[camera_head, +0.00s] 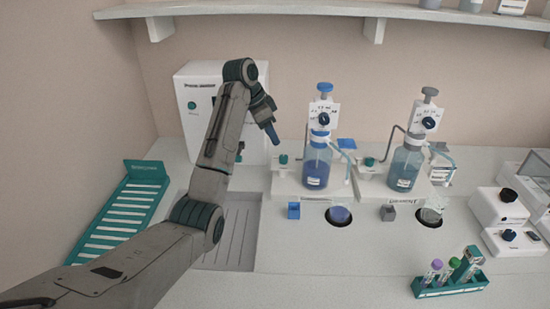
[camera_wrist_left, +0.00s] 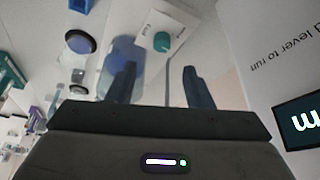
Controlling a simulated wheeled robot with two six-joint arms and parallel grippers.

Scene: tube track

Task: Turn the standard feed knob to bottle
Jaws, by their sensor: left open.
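Two teal feed knobs show in the head view. One knob (camera_head: 283,158) is on the white base left of the blue-capped bottle (camera_head: 317,166). The other knob (camera_head: 369,161) is left of the grey-capped bottle (camera_head: 404,168). The labels are too small to read surely as "standard". My left gripper (camera_head: 273,135) hangs above and slightly left of the first knob, apart from it. In the left wrist view my gripper (camera_wrist_left: 160,78) is open and empty, with a teal knob (camera_wrist_left: 162,41) beyond the fingertips. My right gripper is out of view.
A white machine (camera_head: 194,105) stands behind my left arm. A blue block (camera_head: 293,211) and a round well (camera_head: 339,215) lie in front of the blue-capped bottle. A teal tube rack (camera_head: 450,288) is at front right. The front middle counter is clear.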

